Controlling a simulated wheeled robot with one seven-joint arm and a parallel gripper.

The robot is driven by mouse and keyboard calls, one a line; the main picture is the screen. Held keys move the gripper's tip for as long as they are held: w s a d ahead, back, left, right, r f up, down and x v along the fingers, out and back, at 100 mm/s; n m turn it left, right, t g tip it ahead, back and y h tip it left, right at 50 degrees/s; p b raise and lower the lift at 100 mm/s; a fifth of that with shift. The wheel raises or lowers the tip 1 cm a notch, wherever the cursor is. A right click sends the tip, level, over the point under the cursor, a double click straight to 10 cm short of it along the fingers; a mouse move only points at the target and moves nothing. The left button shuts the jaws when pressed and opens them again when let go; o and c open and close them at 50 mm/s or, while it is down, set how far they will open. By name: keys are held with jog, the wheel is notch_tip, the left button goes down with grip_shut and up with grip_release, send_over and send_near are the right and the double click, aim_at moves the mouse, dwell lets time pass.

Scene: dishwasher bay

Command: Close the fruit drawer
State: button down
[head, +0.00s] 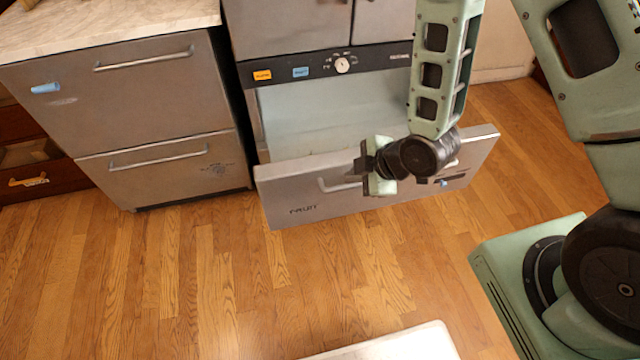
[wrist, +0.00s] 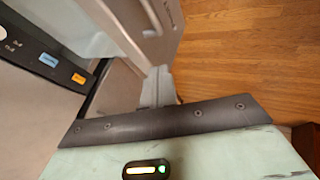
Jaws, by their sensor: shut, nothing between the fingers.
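The fruit drawer (head: 290,190) is a grey metal front marked FRUIT, pulled out at the bottom of the appliance, with its pale interior showing behind it. Its bar handle (head: 328,186) is partly hidden by my gripper. My gripper (head: 362,166) is shut and empty, over the middle of the drawer front in the head view. I cannot tell if it touches the front. The drawer front also shows at the top of the wrist view (wrist: 165,28), just beyond the gripper's fingers (wrist: 158,84).
A control panel (head: 342,65) with orange and blue labels and a knob is above the drawer. A grey two-drawer dishwasher (head: 140,110) stands at the left. A pale surface edge (head: 400,345) shows at the bottom. The wooden floor before the drawer is clear.

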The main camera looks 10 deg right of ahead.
aim_at(317, 175)
jog(key=b+x, duration=0.3)
jog(key=b, duration=0.1)
jog(key=w+b+x, duration=0.1)
jog(key=b+x, duration=0.3)
jog(key=b, duration=0.1)
jog(key=w+r+b+x, duration=0.1)
jog(key=b+x, duration=0.3)
jog(key=b, duration=0.1)
jog(key=shift+d, duration=0.25)
jog(key=shift+w+f, duration=0.1)
jog(key=shift+w, duration=0.7)
